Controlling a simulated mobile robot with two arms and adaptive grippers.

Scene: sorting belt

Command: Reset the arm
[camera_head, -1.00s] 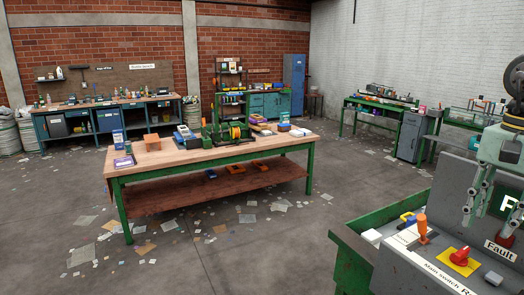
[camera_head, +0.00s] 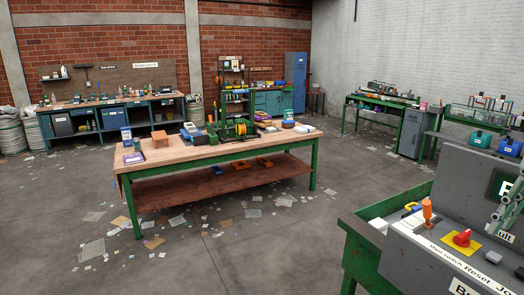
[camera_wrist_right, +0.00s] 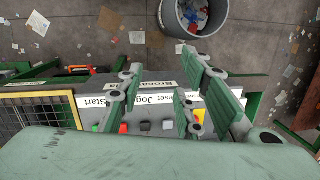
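My right gripper (camera_head: 512,208) is at the right edge of the head view, partly cut off, in front of the grey control panel (camera_head: 450,187). In the right wrist view my right gripper (camera_wrist_right: 162,62) has its fingers spread wide with nothing between them. Below it lie the panel's labels, among them "Start", "Reset" and "Jog". A red button (camera_wrist_right: 123,128), a dark button (camera_wrist_right: 145,126) and a grey button (camera_wrist_right: 168,125) sit in a row. The red main switch (camera_head: 462,238) on its yellow plate is left of the grey button in the head view. My left gripper is not in view.
An orange-handled tool (camera_head: 427,210) stands on the panel's left end. A wooden-topped workbench (camera_head: 160,153) with items stands mid-room. A round bin (camera_wrist_right: 180,30) with scraps stands beyond the panel in the wrist view. Papers litter the otherwise open floor.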

